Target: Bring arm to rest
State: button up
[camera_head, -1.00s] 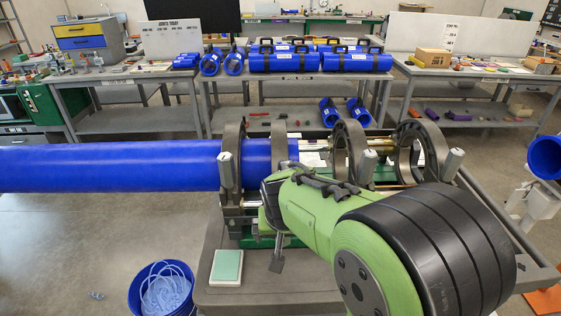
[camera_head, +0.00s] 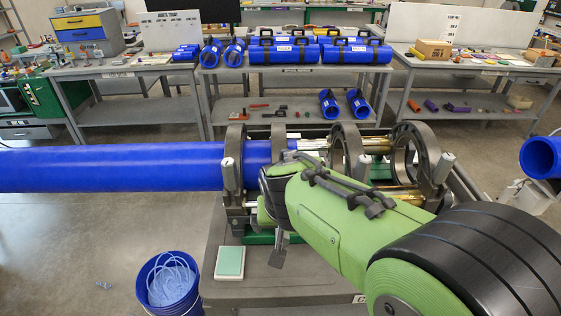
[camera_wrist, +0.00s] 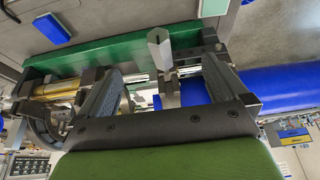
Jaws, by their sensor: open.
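My gripper (camera_wrist: 160,72) is open in the wrist view, its two dark fingers spread apart with nothing seen held. A grey clamp lever (camera_wrist: 160,50) shows between and beyond the fingers. In the head view my green and black arm reaches over the cart (camera_head: 300,290) and hides my gripper. A long blue pipe (camera_head: 110,167) enters the cart's clamp rings from the left. It also shows at the right of the wrist view (camera_wrist: 290,88). A grey clamp ring (camera_head: 412,160) stands at the cart's right end. My arm covers part of the clamps.
A blue bucket (camera_head: 168,285) with pale tubing stands on the floor left of the cart. A pale green pad (camera_head: 230,262) lies on the cart's front. Benches behind hold several blue pipe pieces (camera_head: 315,52). Another blue pipe end (camera_head: 541,158) is at the right edge.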

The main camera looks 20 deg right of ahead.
jog(key=shift+f, duration=0.1)
jog(key=s+a+r+n+y, duration=0.1)
jog(key=s+r+n, duration=0.1)
jog(key=s, duration=0.5)
jog(key=s+a+r+n+t, duration=0.1)
jog(key=s+a+r+n, duration=0.1)
jog(key=s, duration=0.5)
jog(key=shift+s+a+r+n+t+y, duration=0.25)
jog(key=shift+s+r+n+t+y, duration=0.05)
jog(key=shift+s+r+y, duration=0.1)
jog(key=shift+d, duration=0.1)
